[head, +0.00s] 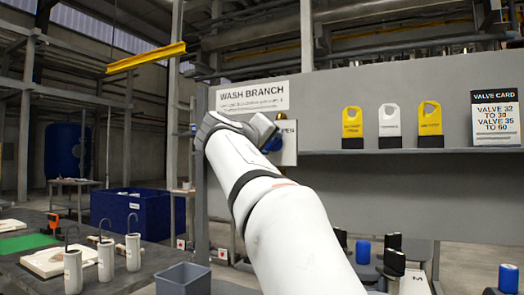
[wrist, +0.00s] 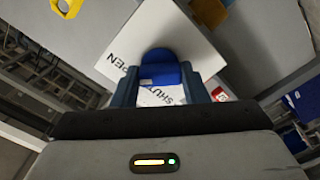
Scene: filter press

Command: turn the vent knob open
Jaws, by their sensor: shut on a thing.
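The blue vent knob (wrist: 159,70) sits on a white plate (wrist: 185,35) in the wrist view, between the two fingers of my gripper (wrist: 160,88). The fingers are shut on the knob from both sides. The plate looks tilted in this view, with OPEN lettered at its left and SHUT below the knob, partly covered by the knob and fingers. In the head view the knob (head: 273,144) shows only in part behind my gripper, and the plate (head: 289,153) shows at its right. I cannot tell which label the knob points to.
A grey panel carries the WASH BRANCH sign (head: 252,97) above the knob. A shelf (head: 440,151) at right has yellow and white tags (head: 389,121) and a valve card (head: 496,118) above it. A bench (head: 120,275) with white canisters is at left.

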